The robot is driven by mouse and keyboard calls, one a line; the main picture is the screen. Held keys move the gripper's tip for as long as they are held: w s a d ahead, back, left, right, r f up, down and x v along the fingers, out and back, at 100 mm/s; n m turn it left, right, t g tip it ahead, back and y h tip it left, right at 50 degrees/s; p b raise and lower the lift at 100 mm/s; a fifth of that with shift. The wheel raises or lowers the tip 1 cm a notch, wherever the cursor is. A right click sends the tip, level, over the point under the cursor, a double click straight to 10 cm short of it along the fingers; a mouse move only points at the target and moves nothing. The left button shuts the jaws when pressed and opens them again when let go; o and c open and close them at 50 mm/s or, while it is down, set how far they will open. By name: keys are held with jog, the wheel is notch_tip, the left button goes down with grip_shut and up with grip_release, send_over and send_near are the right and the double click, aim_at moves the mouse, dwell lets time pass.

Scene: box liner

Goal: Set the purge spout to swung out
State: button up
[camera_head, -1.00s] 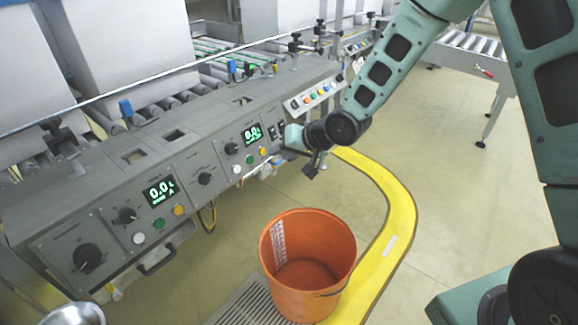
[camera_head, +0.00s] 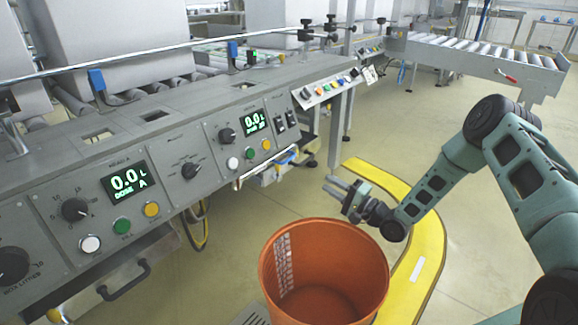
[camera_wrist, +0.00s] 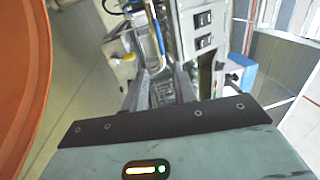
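Below the right-hand dosing panel is a cluster of fittings with a pale metal bar (camera_head: 262,167) and a blue part (camera_head: 289,157). In the wrist view a blue tube (camera_wrist: 159,32) and a yellow-tipped fitting (camera_wrist: 126,58) show there. I cannot tell for sure which of these is the purge spout, or how it is set. My gripper (camera_head: 332,186) is open and empty, in front of and to the right of these fittings, above the floor. Its two fingers also show apart in the wrist view (camera_wrist: 161,88), pointing toward the machine.
A large orange bucket (camera_head: 325,270) stands on the floor just below and left of my gripper. A yellow floor line (camera_head: 425,240) curves behind it. The dosing console (camera_head: 165,150) with knobs, buttons and displays runs along the left. Open floor lies to the right.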

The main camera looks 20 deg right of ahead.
aim_at(288, 159)
jog(key=shift+b+x, duration=3.15)
jog(key=shift+x, duration=5.4)
jog(key=shift+r, duration=0.15)
grip_shut()
